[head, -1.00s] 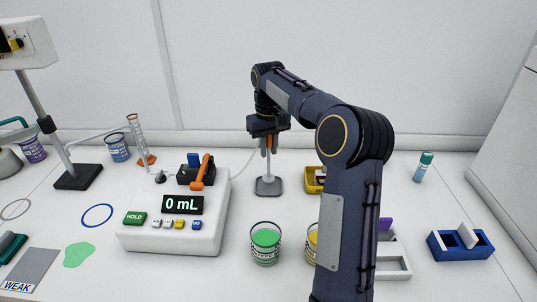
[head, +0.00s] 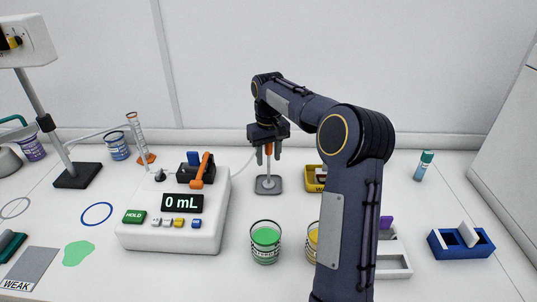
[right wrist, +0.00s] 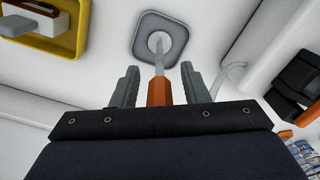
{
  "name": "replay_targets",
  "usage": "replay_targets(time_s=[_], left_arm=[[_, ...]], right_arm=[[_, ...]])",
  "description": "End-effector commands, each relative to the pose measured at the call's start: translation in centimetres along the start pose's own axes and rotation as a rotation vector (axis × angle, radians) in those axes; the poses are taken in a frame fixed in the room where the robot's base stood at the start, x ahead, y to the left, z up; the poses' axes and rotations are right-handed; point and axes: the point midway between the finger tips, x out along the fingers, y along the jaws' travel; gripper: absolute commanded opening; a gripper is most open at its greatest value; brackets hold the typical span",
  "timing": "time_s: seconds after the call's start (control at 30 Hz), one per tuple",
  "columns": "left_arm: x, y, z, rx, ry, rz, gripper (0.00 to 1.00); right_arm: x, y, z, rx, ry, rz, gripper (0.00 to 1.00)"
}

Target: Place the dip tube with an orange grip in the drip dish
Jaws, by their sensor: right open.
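The dip tube's orange grip (head: 268,149) is between the fingers of my right gripper (head: 268,160). The fingers are open, with a gap on each side of the grip in the right wrist view (right wrist: 158,92). The thin pale tube runs down from the grip to the small grey square drip dish (head: 268,187). In the right wrist view its lower end is at the round middle of the dish (right wrist: 145,52). The tube looks upright. The grip's top is hidden by my gripper. My left gripper is not in view.
A white pump box (head: 172,232) reading 0 mL stands left of the dish, with a pale hose behind it. A yellow tray (right wrist: 75,45) is to the right in the head view. A green-filled beaker (head: 265,250) stands in front. A blue rack (head: 460,245) is at right.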

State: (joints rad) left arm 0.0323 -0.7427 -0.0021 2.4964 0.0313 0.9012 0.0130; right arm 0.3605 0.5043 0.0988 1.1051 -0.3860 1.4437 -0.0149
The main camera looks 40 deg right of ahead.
Motion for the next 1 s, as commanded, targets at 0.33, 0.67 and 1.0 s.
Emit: replay_targets(time_s=[0.33,0.67,1.0], left_arm=[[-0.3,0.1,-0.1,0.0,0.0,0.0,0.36],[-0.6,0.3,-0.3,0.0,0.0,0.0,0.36],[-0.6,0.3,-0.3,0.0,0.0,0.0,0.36]], right_arm=[[-3.9,0.0,-0.1,0.0,0.005,0.001,0.41],[-7.7,0.0,-0.1,0.0,0.0,0.001,0.41],[-10.0,-2.3,4.0,-0.044,0.074,-0.042,0.41]])
